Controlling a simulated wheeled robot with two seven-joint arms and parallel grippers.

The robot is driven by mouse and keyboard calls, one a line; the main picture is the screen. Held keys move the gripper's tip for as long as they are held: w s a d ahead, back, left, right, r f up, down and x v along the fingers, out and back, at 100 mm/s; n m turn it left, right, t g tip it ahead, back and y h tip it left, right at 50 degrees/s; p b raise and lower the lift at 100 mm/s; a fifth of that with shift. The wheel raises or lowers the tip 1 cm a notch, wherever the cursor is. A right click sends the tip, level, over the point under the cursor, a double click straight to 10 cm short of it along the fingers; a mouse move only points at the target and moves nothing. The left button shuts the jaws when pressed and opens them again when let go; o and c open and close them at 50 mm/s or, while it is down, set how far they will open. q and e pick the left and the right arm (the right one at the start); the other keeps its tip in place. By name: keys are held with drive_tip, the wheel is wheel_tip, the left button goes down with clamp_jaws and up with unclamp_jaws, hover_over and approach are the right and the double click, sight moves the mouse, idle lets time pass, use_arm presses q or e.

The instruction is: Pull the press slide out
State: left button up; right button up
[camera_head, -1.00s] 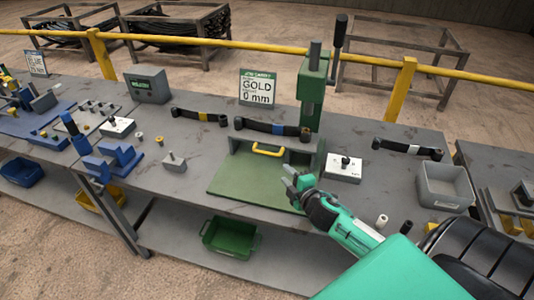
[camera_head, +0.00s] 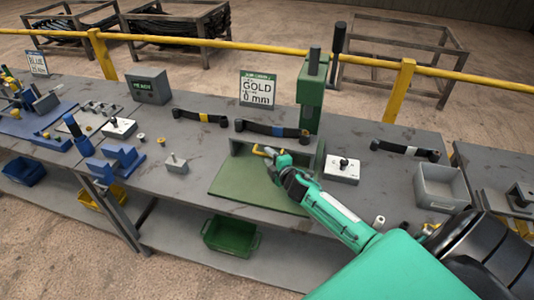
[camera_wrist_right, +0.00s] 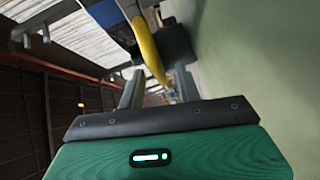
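The green press (camera_head: 312,92) stands at the back of the bench with a black lever beside its column. The slide's yellow handle (camera_head: 259,151) is at the back of this plate, partly hidden by my right gripper (camera_head: 271,157). In the right wrist view the handle (camera_wrist_right: 149,50) shows at the two fingers (camera_wrist_right: 158,85), which stand apart. I see no clear closing of the fingers on it. My left gripper is not in view.
A white block with a black knob (camera_head: 342,168) sits right of the plate, and a grey bin (camera_head: 441,187) farther right. Dark bars with coloured bands (camera_head: 270,128) lie behind. A sign (camera_head: 257,88) reads GOLD 0 mm. The green plate's top is clear.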

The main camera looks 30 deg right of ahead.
drive_tip(key=shift+w+f, duration=0.15)
drive_tip(key=shift+w, duration=0.95)
drive_tip(key=shift+d, duration=0.1)
drive_tip(key=shift+c, duration=0.2)
clamp_jaws()
drive_tip(key=shift+s+a+f, duration=0.1)
drive_tip(key=shift+s+a, duration=0.3)
drive_tip(key=shift+a, duration=0.05)
drive_tip(key=s+a, duration=1)
drive_tip(key=a, duration=0.2)
drive_tip(key=shift+s+a+p, duration=0.15)
drive_tip(key=shift+s+p, duration=0.1)
drive_tip(key=shift+p, duration=0.1)
drive_tip(key=shift+f, duration=0.15)
